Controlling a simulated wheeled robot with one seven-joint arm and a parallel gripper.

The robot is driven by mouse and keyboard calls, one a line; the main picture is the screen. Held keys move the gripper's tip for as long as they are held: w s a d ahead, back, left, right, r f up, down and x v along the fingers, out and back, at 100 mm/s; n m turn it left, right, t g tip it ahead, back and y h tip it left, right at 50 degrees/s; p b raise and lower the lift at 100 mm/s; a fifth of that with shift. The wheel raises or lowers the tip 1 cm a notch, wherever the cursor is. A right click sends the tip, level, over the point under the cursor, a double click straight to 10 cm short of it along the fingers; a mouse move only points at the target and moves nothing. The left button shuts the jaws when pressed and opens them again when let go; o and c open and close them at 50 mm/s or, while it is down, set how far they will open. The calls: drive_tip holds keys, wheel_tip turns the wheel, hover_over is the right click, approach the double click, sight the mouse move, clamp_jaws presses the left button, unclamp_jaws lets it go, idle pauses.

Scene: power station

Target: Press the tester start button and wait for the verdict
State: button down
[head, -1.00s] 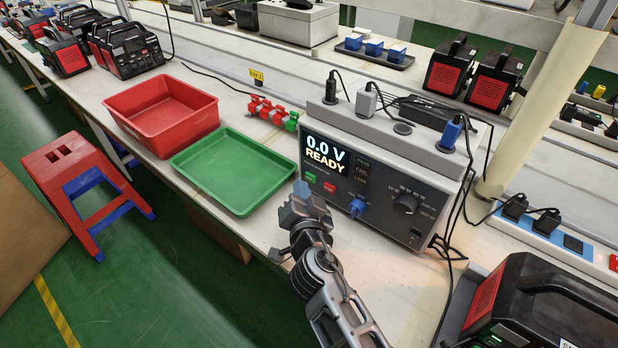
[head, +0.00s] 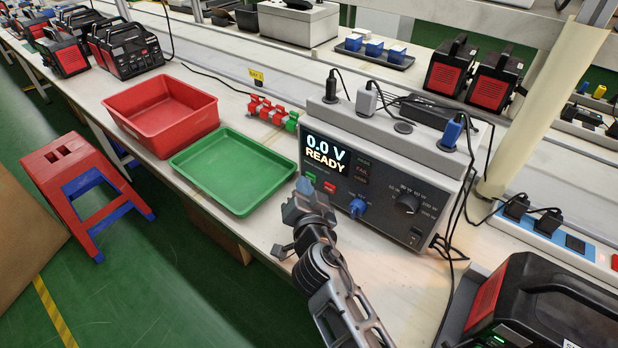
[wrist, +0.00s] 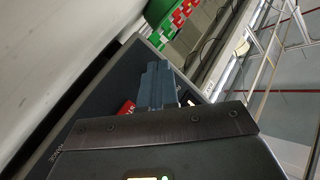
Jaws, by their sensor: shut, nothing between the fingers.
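The tester (head: 375,185) is a dark-fronted box with a grey top. Its lit display (head: 326,150) reads 0.0 V READY. The small green button (head: 311,177) is under the display, with a red button (head: 329,187) to its right. My gripper (head: 303,185) is shut and empty, its tips close in front of the panel by the green button. Whether they touch it I cannot tell. The wrist view shows the shut fingers (wrist: 158,84) over the dark panel beside the red button (wrist: 127,108); the green button is not visible there. The PASS, FAIL lamps (head: 362,170) look unlit.
A blue knob (head: 357,208) and a black dial (head: 406,203) stick out of the panel. Plugs and cables sit on top. A green tray (head: 235,170) and a red bin (head: 160,110) stand left on the bench. A black-and-red power unit (head: 545,305) is at front right.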

drive_tip(key=shift+s, duration=0.1)
drive_tip(key=shift+s+a+b, duration=0.3)
drive_tip(key=shift+a+b, duration=0.05)
drive_tip(key=shift+b, duration=0.15)
drive_tip(key=shift+s+a+f+b, duration=0.15)
drive_tip(key=shift+s+a+b, duration=0.2)
drive_tip(key=shift+s+b, duration=0.15)
drive_tip(key=shift+s+a+b, duration=1)
drive_tip(key=shift+s+a, duration=0.15)
drive_tip(key=shift+s, duration=0.3)
drive_tip(key=shift+s+a, duration=0.35)
drive_tip(key=shift+s, duration=0.1)
